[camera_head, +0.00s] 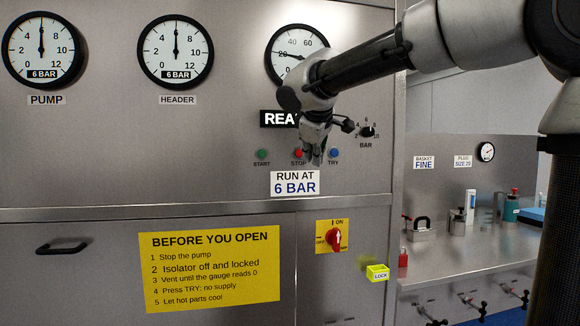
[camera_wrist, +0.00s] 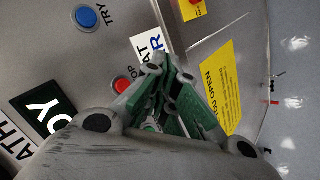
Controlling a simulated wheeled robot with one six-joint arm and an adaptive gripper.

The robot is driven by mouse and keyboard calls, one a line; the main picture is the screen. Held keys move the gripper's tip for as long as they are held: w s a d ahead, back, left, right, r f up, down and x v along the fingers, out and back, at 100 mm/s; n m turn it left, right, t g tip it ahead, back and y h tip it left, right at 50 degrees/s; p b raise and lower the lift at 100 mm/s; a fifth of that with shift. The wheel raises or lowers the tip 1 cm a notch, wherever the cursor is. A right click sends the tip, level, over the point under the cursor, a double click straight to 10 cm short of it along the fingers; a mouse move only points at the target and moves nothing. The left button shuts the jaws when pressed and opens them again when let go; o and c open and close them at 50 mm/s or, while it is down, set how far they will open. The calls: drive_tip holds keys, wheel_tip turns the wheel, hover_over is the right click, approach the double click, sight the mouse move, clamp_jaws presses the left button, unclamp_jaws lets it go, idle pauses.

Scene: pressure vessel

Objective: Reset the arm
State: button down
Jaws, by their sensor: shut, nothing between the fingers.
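My arm reaches in from the upper right in the head view, and my gripper (camera_head: 316,160) points down in front of the panel, by the button row. In the wrist view my gripper (camera_wrist: 165,70) has its fingers together and empty, over the panel. The green START button (camera_head: 262,154), the red STOP button (camera_head: 298,153) and the blue TRY button (camera_head: 333,153) sit in a row. The blue button (camera_wrist: 87,18) and the red button (camera_wrist: 122,86) also show in the wrist view. I cannot tell whether the fingertips touch the panel.
Gauges marked PUMP (camera_head: 42,50) and HEADER (camera_head: 176,50) are on the panel; a third gauge (camera_head: 292,50) is partly behind my arm. A red isolator switch (camera_head: 333,238) and yellow LOCK box (camera_head: 377,273) are below. A steel bench (camera_head: 460,258) with bottles stands right.

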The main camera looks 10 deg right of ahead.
drive_tip(key=s+d+f+m+g, duration=0.1)
drive_tip(key=s+d+f+m, duration=0.2)
drive_tip(key=s+f, duration=0.4)
drive_tip(key=s+d+f+m+g+y, duration=0.1)
drive_tip(key=s+d+f, duration=0.5)
drive_tip(key=s, duration=0.7)
drive_tip(key=s+d+f+m+g, duration=0.2)
drive_tip(key=s+d+f+m, duration=0.3)
drive_tip(key=s+f, duration=0.3)
drive_tip(key=s, duration=0.2)
drive_tip(key=shift+s+f+m+g+y, duration=0.25)
drive_tip(key=shift+s+m+g+y, duration=0.05)
drive_tip(key=shift+s+m+y, duration=0.1)
